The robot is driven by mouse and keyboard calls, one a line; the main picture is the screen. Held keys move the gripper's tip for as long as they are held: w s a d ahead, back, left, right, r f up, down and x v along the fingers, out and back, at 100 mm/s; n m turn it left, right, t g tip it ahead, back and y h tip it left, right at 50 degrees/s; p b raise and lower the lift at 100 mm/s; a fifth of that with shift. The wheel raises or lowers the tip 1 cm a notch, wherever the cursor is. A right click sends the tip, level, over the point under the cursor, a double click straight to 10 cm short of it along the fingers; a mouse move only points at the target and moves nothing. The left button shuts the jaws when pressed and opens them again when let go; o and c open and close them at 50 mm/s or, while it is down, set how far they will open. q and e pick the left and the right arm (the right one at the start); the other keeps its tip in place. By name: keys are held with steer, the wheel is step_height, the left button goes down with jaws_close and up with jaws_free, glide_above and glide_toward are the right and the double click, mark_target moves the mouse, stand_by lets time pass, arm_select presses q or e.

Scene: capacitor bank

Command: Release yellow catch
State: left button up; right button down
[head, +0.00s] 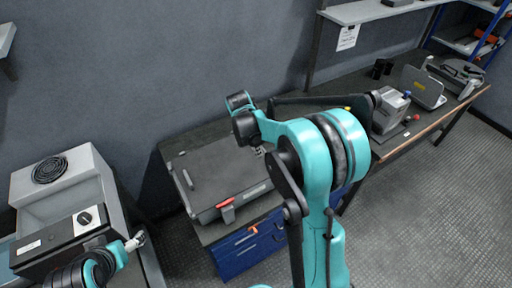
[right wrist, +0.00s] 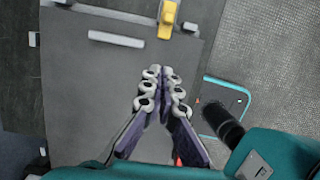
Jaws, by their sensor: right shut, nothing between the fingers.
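The yellow catch (right wrist: 167,18) shows at the top of the right wrist view, on the edge of the grey case lid (right wrist: 85,95). I cannot make it out in the head view. My right gripper (right wrist: 162,73) is shut and empty, its fingertips over the lid and apart from the catch in the picture. In the head view my right gripper (head: 261,150) is mostly hidden by my arm, above the grey case (head: 215,170). A red catch (head: 227,211) sits on the case's near edge. My left gripper (head: 137,240) is at lower left; its jaw state is unclear.
The case stands on a bench with blue drawers (head: 247,250). Another bench with devices (head: 424,88) is at right. The floor (head: 440,210) is clear.

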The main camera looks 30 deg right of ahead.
mark_target(268, 158)
steer(key=b+x, duration=0.1)
steer(key=x, duration=0.3)
steer(key=shift+f, duration=0.1)
steer(key=d, duration=0.3)
steer(key=shift+w+d+b, duration=0.1)
steer(key=shift+w+b, duration=0.05)
steer(key=shift+b, duration=0.2)
steer(key=shift+d, duration=0.4)
steer(key=d, duration=0.3)
steer(key=shift+w+d, duration=0.15)
steer(key=shift+d, duration=0.05)
steer(key=shift+a, duration=0.2)
